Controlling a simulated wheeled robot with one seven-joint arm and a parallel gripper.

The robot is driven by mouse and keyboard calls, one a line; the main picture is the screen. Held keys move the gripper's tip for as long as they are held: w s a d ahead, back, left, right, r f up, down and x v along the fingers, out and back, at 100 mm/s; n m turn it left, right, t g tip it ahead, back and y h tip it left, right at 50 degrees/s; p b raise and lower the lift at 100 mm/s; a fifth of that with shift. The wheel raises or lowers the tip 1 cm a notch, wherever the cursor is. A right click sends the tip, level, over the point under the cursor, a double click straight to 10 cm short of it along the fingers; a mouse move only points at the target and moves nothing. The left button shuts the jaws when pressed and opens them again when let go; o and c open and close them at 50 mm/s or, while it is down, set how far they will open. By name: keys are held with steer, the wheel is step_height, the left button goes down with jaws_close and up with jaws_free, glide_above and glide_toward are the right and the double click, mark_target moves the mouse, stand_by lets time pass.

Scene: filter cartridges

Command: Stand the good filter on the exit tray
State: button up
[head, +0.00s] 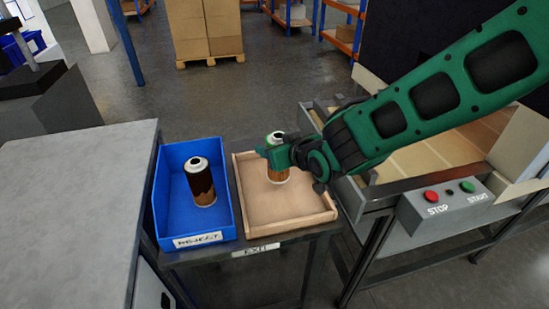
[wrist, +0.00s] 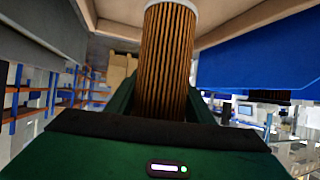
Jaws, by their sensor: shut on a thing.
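The good filter, with orange-brown pleats and white end caps, is upright over the wooden exit tray (head: 285,212), towards its back. In the head view its pleats (head: 278,175) show below my green gripper (head: 274,155) and its top cap above. In the wrist view the filter (wrist: 166,60) stands between the fingers, its white end close to the tray's wood. My gripper is shut on the filter's body. Whether the filter's base touches the tray floor, I cannot tell.
A blue reject bin (head: 163,205) left of the tray holds a filter with a dark stained body (head: 203,188). A grey bench (head: 75,200) is further left. A machine with a stop/start box (head: 445,203) is close on the right. The tray's front half is clear.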

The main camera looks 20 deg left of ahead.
steer(key=shift+f, duration=1.85)
steer(key=shift+s+f, duration=0.1)
steer(key=o, duration=1.1)
steer(key=v, duration=1.2)
